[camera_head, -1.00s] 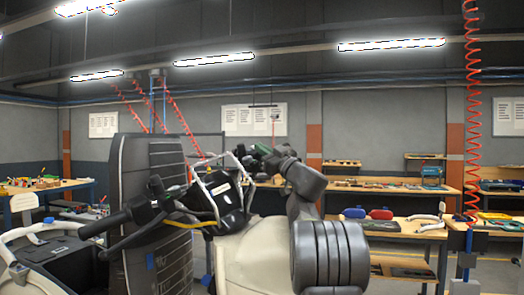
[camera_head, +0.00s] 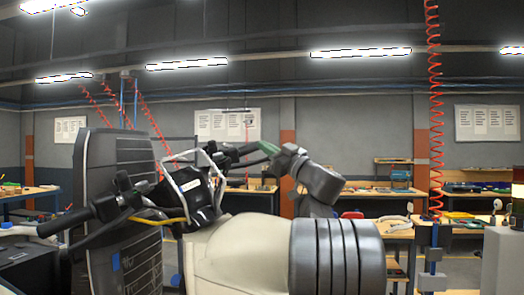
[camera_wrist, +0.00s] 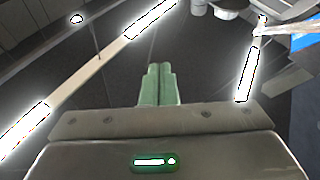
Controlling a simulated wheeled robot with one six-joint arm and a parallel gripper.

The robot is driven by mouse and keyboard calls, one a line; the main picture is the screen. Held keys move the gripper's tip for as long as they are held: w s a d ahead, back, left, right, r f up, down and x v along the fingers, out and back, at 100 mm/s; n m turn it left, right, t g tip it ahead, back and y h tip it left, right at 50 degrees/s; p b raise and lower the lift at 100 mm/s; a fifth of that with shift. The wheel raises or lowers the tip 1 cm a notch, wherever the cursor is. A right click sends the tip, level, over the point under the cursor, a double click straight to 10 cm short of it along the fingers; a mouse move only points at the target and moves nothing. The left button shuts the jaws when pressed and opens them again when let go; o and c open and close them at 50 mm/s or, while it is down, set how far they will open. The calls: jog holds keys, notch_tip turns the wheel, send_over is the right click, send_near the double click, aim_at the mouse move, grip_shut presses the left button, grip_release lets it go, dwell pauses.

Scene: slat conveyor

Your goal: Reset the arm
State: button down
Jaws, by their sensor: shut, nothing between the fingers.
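My gripper (camera_wrist: 160,69) shows in the wrist view as two green fingers pressed together, with nothing between them. The wrist view looks up toward the ceiling and its strip lights.
A tall dark ribbed panel (camera_head: 100,160) stands behind the handlebars at left. Workbenches (camera_head: 375,207) with tools line the back wall. A red coiled hose (camera_head: 434,100) hangs at right. White boards (camera_head: 487,123) are on the wall. The air above the arm looks clear.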

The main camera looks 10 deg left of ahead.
jog(key=shift+a, duration=0.1)
jog(key=w+a+r+h+p, duration=0.1)
jog(key=a+r+p, duration=0.1)
jog(key=a, duration=0.3)
jog(key=w+a+r+p, duration=0.2)
jog(key=a+r+p, duration=0.1)
jog(key=a, duration=0.2)
jog(key=shift+m, duration=0.3)
jog(key=shift+a+f+b+v, duration=0.15)
jog(key=shift+b+v, duration=0.25)
jog(key=shift+v, duration=0.5)
jog(key=shift+f+b+v, duration=0.2)
jog(key=shift+b+v, duration=0.25)
jog(key=shift+v, duration=0.45)
jog(key=shift+a+f+b+v, duration=0.15)
jog(key=shift+b+v, duration=0.25)
jog(key=shift+v, duration=0.55)
jog(key=shift+r, duration=0.1)
